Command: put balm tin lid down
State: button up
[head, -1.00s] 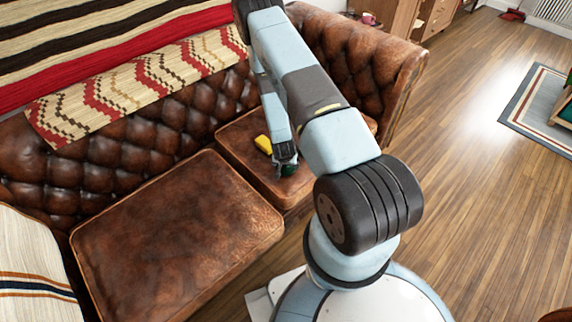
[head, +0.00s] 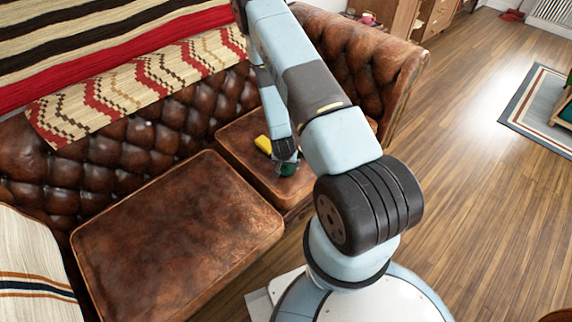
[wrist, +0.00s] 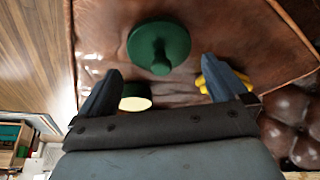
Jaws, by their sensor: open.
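The balm tin lid (wrist: 158,45) is a dark green disc with a knob. In the wrist view it appears to lie knob-up on the brown leather seat cushion (wrist: 230,25), beyond my fingertips. My gripper (wrist: 162,66) is open, with its two fingers apart and nothing held between them. A small round green tin with a pale cream top (wrist: 135,97) shows beside the left finger, partly hidden by the gripper. In the head view the green lid (head: 288,169) shows just below my gripper (head: 285,155); the tin cannot be made out there.
A yellow object (head: 263,144) lies on the same cushion, also partly hidden behind the right finger in the wrist view (wrist: 215,80). The tufted sofa back (head: 130,150) rises behind. The nearer large cushion (head: 180,235) is bare. Wooden floor lies at the right.

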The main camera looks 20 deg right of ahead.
jog(key=s+a+r+n+t+y, duration=0.1)
jog(key=a+r, duration=0.2)
jog(key=r, duration=1.8)
jog(key=a+r+n+y, duration=0.1)
jog(key=a+r+n, duration=0.15)
jog(key=r, duration=1.85)
jog(key=s+a+r+n, duration=0.2)
jog(key=s+r, duration=1)
jog(key=r, duration=0.4)
jog(key=s+r+n, duration=0.1)
jog(key=s+r, duration=0.6)
jog(key=s, duration=0.7)
jog(key=shift+r+t, duration=0.2)
jog(key=shift+t, duration=0.2)
